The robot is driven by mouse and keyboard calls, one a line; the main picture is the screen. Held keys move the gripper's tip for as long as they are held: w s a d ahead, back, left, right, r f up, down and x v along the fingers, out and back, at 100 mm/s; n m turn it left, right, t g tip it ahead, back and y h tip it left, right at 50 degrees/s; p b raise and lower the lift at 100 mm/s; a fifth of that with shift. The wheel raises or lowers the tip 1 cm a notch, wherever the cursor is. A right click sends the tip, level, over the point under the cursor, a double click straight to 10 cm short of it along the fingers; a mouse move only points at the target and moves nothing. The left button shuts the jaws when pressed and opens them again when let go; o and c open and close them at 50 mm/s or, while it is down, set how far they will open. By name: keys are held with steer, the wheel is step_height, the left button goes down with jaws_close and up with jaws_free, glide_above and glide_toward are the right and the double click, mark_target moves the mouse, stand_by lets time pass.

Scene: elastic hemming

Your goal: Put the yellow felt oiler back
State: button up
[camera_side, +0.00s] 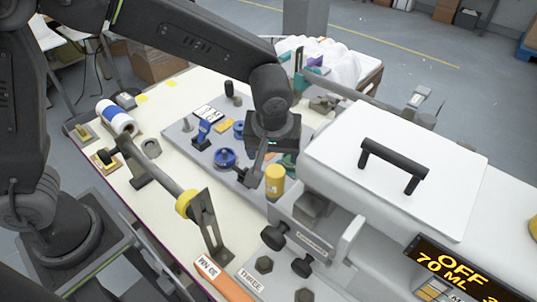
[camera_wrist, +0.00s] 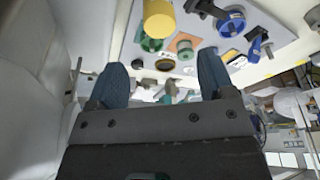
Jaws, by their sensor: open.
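A yellow cylinder, which looks like the felt oiler (camera_side: 275,178), stands upright at the right side of the grey board, close to the white machine. It also shows at the top of the wrist view (camera_wrist: 158,18), beyond my fingertips. My gripper (camera_side: 256,172) is just left of the yellow cylinder in the side view, pointing down. In the wrist view my gripper (camera_wrist: 163,76) has its two dark blue fingers spread wide, with nothing held between them. I cannot tell from the side view whether a finger touches the cylinder.
The grey board (camera_side: 184,126) carries blue-knobbed parts (camera_side: 224,158) and several small items. The white machine (camera_side: 405,165) with a black handle closes off the right. A rod with a yellow collar (camera_side: 185,204) stands in front. A white and blue spool (camera_side: 116,117) is at left.

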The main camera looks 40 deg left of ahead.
steer(key=s+a+r+m+t+h, duration=0.1)
steer(key=s+a+r+m, duration=0.2)
steer(key=s+a+r, duration=0.55)
steer(key=s+a+r+m+t, duration=0.2)
steer(key=s+a+r+m, duration=0.1)
steer(key=s+a, duration=0.4)
steer(key=shift+s+r+m+h, duration=0.15)
steer(key=shift+s+m+h, duration=0.25)
steer(key=shift+s, duration=0.45)
steer(key=shift+a, duration=0.1)
stand_by(0.7)
